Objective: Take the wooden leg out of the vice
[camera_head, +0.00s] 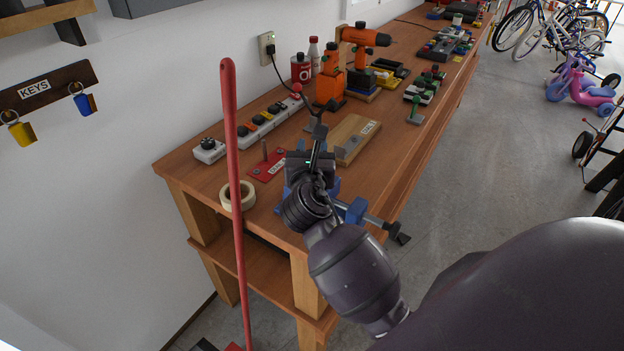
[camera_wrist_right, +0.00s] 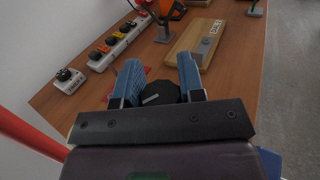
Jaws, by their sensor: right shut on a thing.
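The blue vice (camera_head: 354,211) is at the near end of the wooden workbench. Its screw bar and dark handle end stick out past the bench's front edge. My right gripper (camera_head: 316,152) is over the vice and covers most of it. In the right wrist view the two blue ribbed fingers of the gripper (camera_wrist_right: 160,82) stand either side of a dark round thing (camera_wrist_right: 161,93) with a pale mark. The gripper is shut on it; I cannot tell what it is. I cannot make out a wooden leg in either view; the arm may hide it. My left gripper is out of view.
A red pole (camera_head: 233,150) stands upright before the bench at left. A tape roll (camera_head: 247,196) and red plate (camera_head: 268,166) lie left of the vice.

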